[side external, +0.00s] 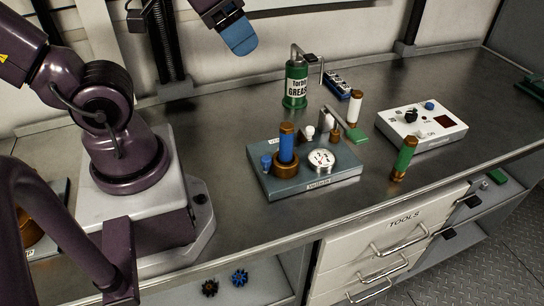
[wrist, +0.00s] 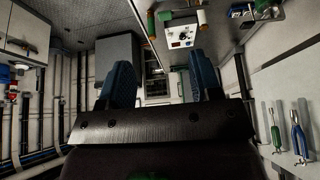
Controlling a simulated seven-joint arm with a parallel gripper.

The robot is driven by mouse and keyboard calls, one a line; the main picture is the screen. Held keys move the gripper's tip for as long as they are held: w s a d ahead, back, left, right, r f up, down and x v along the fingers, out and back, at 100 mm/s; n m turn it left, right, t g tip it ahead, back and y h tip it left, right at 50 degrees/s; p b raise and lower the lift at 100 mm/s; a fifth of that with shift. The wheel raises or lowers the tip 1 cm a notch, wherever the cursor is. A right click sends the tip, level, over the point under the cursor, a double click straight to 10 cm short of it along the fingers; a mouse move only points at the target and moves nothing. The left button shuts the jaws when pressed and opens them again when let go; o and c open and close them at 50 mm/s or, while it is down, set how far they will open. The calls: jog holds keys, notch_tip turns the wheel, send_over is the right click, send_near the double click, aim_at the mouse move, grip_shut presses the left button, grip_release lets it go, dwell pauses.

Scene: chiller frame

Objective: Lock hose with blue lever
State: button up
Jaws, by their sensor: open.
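A grey-blue block (side external: 335,185) with a round dial (side external: 320,159) stands on the metal counter in the side view. An upright blue cylinder (side external: 287,140) with brown ends stands at the block's left, above a small blue knob (side external: 266,161). Which blue part is the lever, I cannot tell. My gripper (side external: 238,34) is high above the counter, behind and left of the block, apart from everything. The wrist view shows its two blue fingers spread and empty (wrist: 163,82).
A green grease can (side external: 296,86) stands behind the block. A white-brown cylinder (side external: 354,108) and a green-brown cylinder (side external: 404,157) stand to its right. A white control box (side external: 422,128) is farther right; it also shows in the wrist view (wrist: 180,36).

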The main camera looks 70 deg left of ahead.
jog(key=c, duration=0.3)
jog(key=shift+d+f, duration=0.15)
jog(key=shift+d, duration=0.1)
jog(key=c, duration=0.4)
jog(key=d+f+m+g, duration=0.1)
jog(key=w+d+f+g, duration=0.1)
jog(key=f, duration=0.1)
jog(key=w+d+f+m+g, duration=0.1)
jog(key=f, duration=0.1)
jog(key=shift+w+d+f+m, duration=0.1)
jog(key=shift+d+f+m, duration=0.05)
jog(key=shift+d+m, duration=0.2)
grip_shut()
jog(key=w+d+f+n+g+y, duration=0.1)
jog(key=w+d+f+n+y, duration=0.1)
jog(key=f+n, duration=0.3)
jog(key=w+d+f+n+g+y, duration=0.1)
jog(key=w+d+f+n+y, duration=0.2)
jog(key=f, duration=0.6)
jog(key=shift+w+d+n+y, duration=0.3)
jog(key=shift+w+n+y, duration=0.4)
jog(key=shift+n+y, duration=0.65)
jog(key=shift+f+h, duration=0.1)
jog(key=shift+h, duration=0.15)
